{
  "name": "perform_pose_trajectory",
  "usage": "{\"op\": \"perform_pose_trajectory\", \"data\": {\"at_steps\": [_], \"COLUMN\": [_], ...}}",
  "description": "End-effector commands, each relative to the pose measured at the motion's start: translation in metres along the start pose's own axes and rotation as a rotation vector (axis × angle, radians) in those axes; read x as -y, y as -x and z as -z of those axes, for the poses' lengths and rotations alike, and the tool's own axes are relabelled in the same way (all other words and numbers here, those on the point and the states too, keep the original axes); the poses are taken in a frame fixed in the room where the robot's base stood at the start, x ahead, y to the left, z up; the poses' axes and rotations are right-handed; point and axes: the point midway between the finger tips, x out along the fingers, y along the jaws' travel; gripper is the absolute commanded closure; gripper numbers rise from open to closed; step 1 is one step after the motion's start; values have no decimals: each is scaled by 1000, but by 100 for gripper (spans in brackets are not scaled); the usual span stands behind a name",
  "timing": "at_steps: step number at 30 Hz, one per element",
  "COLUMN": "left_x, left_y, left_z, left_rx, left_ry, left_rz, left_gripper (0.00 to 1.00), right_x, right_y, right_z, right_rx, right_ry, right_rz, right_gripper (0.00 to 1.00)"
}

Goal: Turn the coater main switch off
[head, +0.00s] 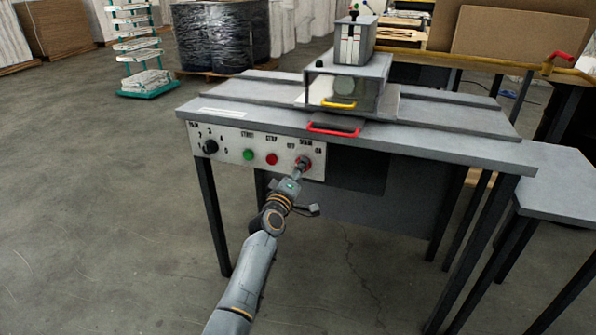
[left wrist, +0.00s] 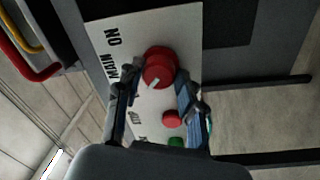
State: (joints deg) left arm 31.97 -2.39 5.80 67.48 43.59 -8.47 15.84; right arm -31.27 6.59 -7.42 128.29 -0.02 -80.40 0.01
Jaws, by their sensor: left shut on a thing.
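The coater's main switch is a red rotary knob (left wrist: 160,66) at the right end of the white control panel (head: 228,145), under the MAIN label between OFF and ON. My left gripper (head: 302,168) is at this knob, which it partly hides in the head view. In the left wrist view its two fingers (left wrist: 157,92) stand on either side of the knob, shut on it. A pale mark on the knob points to the lower left there, away from the ON label. My right gripper is not in view.
A red button (head: 271,159), a green button (head: 248,154) and a black dial (head: 210,146) sit left of the switch. The coater table (head: 440,140) carries a grey unit with a yellow handle (head: 338,104); a red handle (head: 334,131) sticks out in front. Open floor lies at left.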

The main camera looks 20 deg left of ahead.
Motion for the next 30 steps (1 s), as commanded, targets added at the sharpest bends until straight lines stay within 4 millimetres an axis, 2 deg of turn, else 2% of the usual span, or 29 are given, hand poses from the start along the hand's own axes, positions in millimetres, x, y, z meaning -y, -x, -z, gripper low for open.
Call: {"op": "perform_pose_trajectory", "data": {"at_steps": [1, 3, 4, 20, 26, 30], "left_x": [-10, -10, -10, -4, -3, -2], "left_y": [-3, -3, -3, 0, 20, 46], "left_z": [2, 2, 2, 1, -1, 0], "left_rx": [-4, -5, -5, -1, 0, -1], "left_ry": [6, 6, 6, 2, 4, 4], "left_rz": [-15, -15, -15, -6, -6, -5], "left_gripper": [60, 45, 43, 43, 43, 43], "right_x": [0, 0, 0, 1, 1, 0], "right_y": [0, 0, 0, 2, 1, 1], "right_z": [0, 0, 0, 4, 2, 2], "right_rx": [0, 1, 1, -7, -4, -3], "right_ry": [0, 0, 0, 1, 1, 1], "right_rz": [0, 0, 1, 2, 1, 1], "right_gripper": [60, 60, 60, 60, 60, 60]}}
